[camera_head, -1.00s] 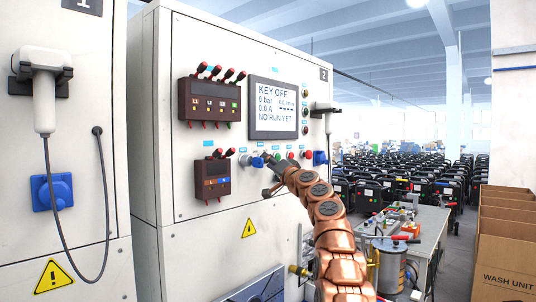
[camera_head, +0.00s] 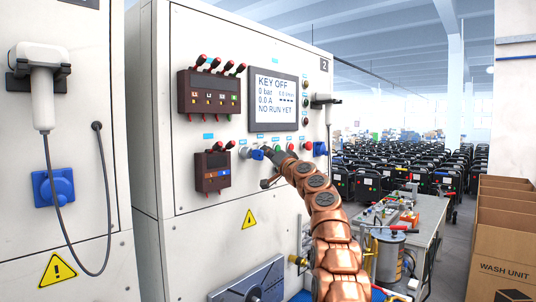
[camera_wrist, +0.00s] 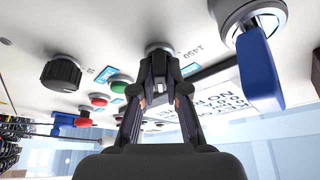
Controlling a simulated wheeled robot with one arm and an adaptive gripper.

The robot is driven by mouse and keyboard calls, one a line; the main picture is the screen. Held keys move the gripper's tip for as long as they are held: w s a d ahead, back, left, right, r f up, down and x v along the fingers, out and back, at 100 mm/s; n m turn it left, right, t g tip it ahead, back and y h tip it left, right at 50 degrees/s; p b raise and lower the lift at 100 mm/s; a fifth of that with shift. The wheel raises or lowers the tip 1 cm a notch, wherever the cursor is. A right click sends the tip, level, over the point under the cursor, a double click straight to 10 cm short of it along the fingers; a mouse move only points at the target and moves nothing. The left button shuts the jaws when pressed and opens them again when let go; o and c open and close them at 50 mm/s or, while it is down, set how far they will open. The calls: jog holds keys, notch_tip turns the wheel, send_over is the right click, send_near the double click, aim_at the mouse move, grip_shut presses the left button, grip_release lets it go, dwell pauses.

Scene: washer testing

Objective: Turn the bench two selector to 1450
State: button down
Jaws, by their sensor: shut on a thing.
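The bench two cabinet (camera_head: 240,45) is white, with a "2" plate at its top right. Its screen (camera_head: 274,100) reads KEY OFF, 0 bar, 0.0 A, NO RUN YET. My gripper (camera_head: 272,153) is at the row of controls below the screen. In the wrist view my gripper (camera_wrist: 160,68) is shut on the selector knob (camera_wrist: 158,46), whose round base shows between and above the fingertips. A printed "1450" (camera_wrist: 190,52) is just right of it. The fingers hide most of the knob, so I cannot tell its pointer's direction.
In the wrist view a blue key handle (camera_wrist: 259,68) stands close on the right, and a black knob (camera_wrist: 62,73), green button (camera_wrist: 121,82) and red button (camera_wrist: 99,99) are on the left. In the head view, breaker boxes (camera_head: 212,91) are left of the screen and a worktable (camera_head: 425,222) is at right.

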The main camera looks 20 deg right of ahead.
jog(key=shift+d+f+n+y, duration=0.1)
jog(key=shift+n+y, duration=0.3)
jog(key=shift+n, duration=0.3)
jog(key=shift+w+f+n, duration=0.1)
jog(key=shift+n, duration=0.2)
jog(key=c, duration=1.2)
grip_release()
jog(key=shift+s+d, duration=0.1)
jog(key=shift+s, duration=0.2)
jog(key=shift+s+f, duration=0.1)
jog(key=shift+s, duration=0.2)
jog(key=shift+s+d, duration=0.5)
jog(key=shift+s, duration=1.45)
jog(key=shift+s+d, duration=0.5)
jog(key=shift+s, duration=1.4)
jog(key=shift+s+d, duration=0.5)
jog(key=shift+s, duration=1.45)
